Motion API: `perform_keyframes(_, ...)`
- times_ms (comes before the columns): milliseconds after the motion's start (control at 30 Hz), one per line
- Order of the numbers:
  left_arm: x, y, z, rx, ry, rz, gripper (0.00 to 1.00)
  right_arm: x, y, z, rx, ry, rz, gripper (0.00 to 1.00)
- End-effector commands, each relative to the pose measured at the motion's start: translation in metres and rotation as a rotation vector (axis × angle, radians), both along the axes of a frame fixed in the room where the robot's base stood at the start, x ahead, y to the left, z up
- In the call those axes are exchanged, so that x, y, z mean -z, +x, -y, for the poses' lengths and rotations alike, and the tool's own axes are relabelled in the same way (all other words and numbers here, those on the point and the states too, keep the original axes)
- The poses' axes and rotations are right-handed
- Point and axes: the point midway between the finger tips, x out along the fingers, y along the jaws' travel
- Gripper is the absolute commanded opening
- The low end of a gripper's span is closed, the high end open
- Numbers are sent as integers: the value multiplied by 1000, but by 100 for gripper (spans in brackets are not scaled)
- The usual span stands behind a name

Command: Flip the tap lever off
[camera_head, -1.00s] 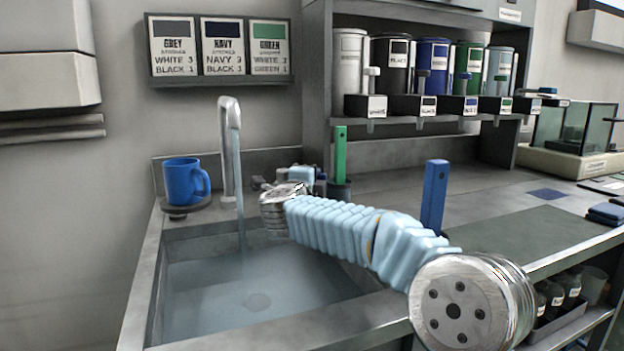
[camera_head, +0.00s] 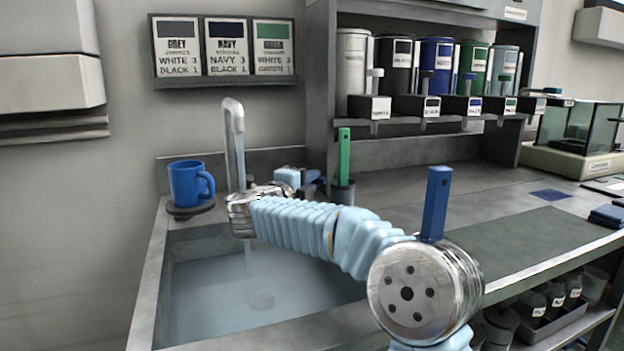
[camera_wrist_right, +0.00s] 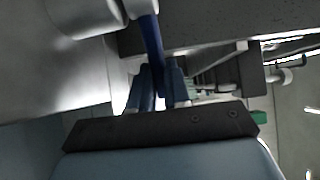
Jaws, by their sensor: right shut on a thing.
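The grey tap (camera_head: 233,118) stands behind the sink, and a thin water stream (camera_head: 240,162) falls from its spout. My right arm reaches across the sink, and its wrist covers part of the stream and the tap's base. In the right wrist view my right gripper (camera_wrist_right: 158,88) is shut around a dark blue bar, which looks like the tap lever (camera_wrist_right: 151,42). A rounded metal part (camera_wrist_right: 88,14) is beside it. My left gripper is not in view.
A blue mug (camera_head: 188,184) sits on a round holder at the sink's left corner. A green stick (camera_head: 344,157) stands in a grey cup right of my wrist. A blue upright bar (camera_head: 436,203) rises behind my forearm. The grey counter (camera_head: 520,240) is mostly clear.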

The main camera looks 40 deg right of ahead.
Motion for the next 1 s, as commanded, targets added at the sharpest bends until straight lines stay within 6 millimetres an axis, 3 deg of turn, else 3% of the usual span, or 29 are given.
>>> perform_keyframes(133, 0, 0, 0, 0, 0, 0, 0, 1, 0, 0, -1, 1, -1, 0)
perform_keyframes(167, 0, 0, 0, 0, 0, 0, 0, 1, 0, 0, -1, 1, -1, 21)
perform_keyframes(300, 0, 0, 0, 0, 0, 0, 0, 1, 0, 0, -1, 1, -1, 43)
perform_keyframes(667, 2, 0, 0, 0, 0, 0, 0, 1, 0, 2, -15, 0, 1, 43)
perform_keyframes(1000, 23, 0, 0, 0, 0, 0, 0, 3, 3, 22, -283, 1, 2, 43)
